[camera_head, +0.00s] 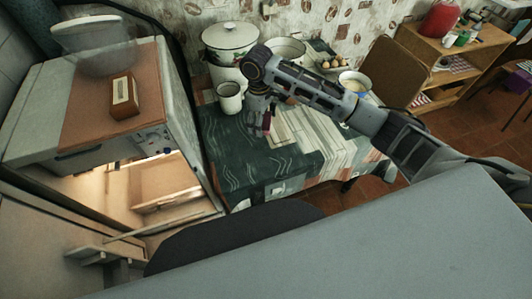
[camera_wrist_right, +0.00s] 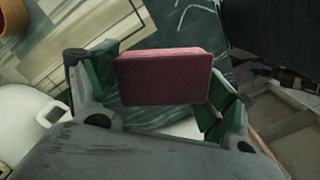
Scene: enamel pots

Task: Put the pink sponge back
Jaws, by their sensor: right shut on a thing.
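The pink sponge (camera_wrist_right: 165,76) is between the fingers of my right gripper (camera_wrist_right: 160,95) in the right wrist view, its broad face toward the camera. In the head view my right gripper (camera_head: 262,122) points down above the table, and a small bit of pink shows at its fingertips. The gripper is shut on the sponge. The patterned tablecloth (camera_head: 235,165) lies below it. My left gripper is not in either view.
A white mug (camera_head: 229,98) stands just left of my right gripper. A lidded enamel pot (camera_head: 229,40) stands behind it. An open, lit fridge (camera_head: 165,185) is at the left. The table's front left is clear.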

